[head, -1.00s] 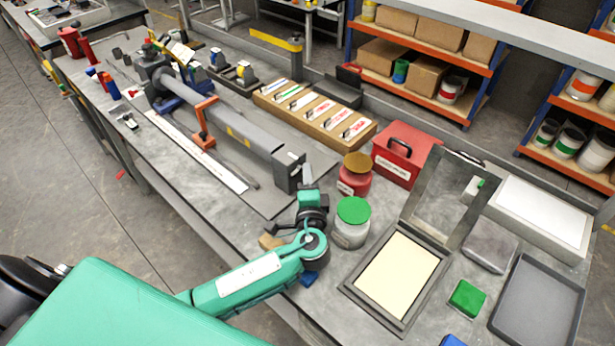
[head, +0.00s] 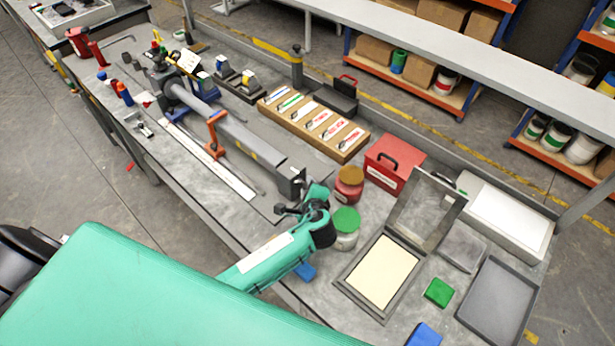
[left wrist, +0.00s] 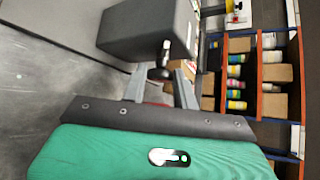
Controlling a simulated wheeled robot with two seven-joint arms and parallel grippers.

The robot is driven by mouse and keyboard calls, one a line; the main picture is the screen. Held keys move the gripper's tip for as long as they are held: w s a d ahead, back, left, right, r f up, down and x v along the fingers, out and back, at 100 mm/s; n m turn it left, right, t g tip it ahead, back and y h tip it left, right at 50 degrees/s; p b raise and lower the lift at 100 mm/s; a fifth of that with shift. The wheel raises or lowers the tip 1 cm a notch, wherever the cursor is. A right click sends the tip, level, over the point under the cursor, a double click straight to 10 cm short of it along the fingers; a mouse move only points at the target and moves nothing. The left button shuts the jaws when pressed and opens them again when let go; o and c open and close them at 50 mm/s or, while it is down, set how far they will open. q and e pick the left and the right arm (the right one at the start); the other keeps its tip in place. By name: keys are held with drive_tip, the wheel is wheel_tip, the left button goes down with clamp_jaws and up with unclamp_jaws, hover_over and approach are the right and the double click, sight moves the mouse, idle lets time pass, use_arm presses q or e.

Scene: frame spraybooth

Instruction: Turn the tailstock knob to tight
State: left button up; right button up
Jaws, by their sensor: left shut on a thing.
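The tailstock (head: 291,178) is the dark grey block at the near end of the long grey tube on the bench. In the left wrist view it is the large dark block (left wrist: 150,30). The tailstock knob (left wrist: 159,74) is small and dark, with a pale-tipped pin beside it, at the block's lower right edge. My left gripper (head: 284,208) is at the tailstock's near end. Its two grey fingers (left wrist: 160,88) stand on either side of the knob and are shut on it. In the head view the knob is hidden by the gripper. My right gripper is not in view.
A green-lidded jar (head: 345,228) stands close to my left wrist, with a red jar (head: 349,186) behind it. A red box (head: 394,162) and an open framed case (head: 352,284) lie to the right. A steel rule (head: 205,160) lies along the tube.

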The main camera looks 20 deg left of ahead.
use_arm(q)
drive_tip(key=shift+w+d+r+m+g+y+p, duration=0.1)
drive_tip(key=shift+m+g+y+p, duration=0.25)
drive_tip(key=shift+m+g, duration=0.75)
drive_tip(key=shift+w+d+m+g+y+p, duration=0.15)
drive_tip(key=shift+m+g+p, duration=0.35)
drive_tip(key=shift+g, duration=1.2)
drive_tip(key=shift+w+a+r+m+g+y+p, duration=0.1)
drive_tip(key=shift+m+g+y+p, duration=0.25)
drive_tip(key=shift+m+g, duration=0.75)
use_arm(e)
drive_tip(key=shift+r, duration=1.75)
use_arm(q)
drive_tip(key=shift+n+g, duration=0.3)
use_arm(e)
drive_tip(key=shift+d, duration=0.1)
use_arm(q)
drive_tip(key=o, duration=1)
drive_tip(key=shift+c, duration=0.2)
drive_tip(key=shift+w, duration=0.1)
